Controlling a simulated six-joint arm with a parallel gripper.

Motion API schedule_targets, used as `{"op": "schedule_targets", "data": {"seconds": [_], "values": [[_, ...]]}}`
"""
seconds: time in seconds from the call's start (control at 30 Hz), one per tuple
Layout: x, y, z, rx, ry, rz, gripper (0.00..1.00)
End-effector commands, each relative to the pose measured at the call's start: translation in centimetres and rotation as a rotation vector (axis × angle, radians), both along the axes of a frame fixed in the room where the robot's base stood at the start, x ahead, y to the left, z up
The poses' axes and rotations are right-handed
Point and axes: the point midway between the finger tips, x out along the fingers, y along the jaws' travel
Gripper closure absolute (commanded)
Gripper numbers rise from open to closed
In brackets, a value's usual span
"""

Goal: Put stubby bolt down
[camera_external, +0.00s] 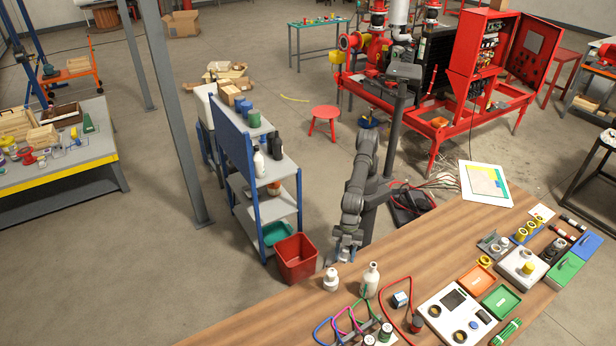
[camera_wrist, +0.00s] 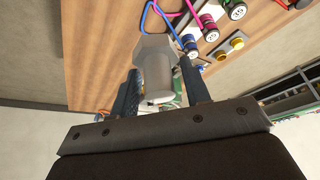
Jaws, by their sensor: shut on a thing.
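My gripper (camera_wrist: 160,72) is shut on a thick grey piece, which looks like the stubby bolt (camera_wrist: 155,70). In the wrist view it has a wide, angular far end and a shorter rounded part between the two dark fingers. In the outside view my gripper (camera_external: 346,246) is at the far left edge of the wooden table (camera_external: 420,265), with the grey bolt small and partly hidden in it. I cannot tell whether the bolt touches the table.
A red bin (camera_external: 296,259) stands left of my gripper, off the table. A white bottle (camera_external: 371,280) and a small white jar (camera_external: 331,280) stand nearby. Coloured cables (camera_external: 350,320) lie in front. The table's middle is mostly clear.

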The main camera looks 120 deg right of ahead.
Motion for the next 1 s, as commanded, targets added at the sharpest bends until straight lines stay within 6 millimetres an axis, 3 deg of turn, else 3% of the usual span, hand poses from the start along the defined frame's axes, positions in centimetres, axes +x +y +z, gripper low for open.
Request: {"op": "schedule_targets", "data": {"seconds": [0.1, 0.33, 0.57, 0.9, 1.0], "values": [[2.7, -1.5, -0.2, 0.001, -0.003, 0.000, 0.85], [6.4, -3.6, -0.6, 0.005, -0.005, 0.006, 0.85], [6.0, -3.5, -5.6, 0.002, -0.004, 0.008, 0.85], [6.0, -3.5, -15.3, 0.001, -0.003, 0.008, 0.85], [6.0, -3.4, -17.3, 0.003, -0.005, 0.008, 0.85]]}}
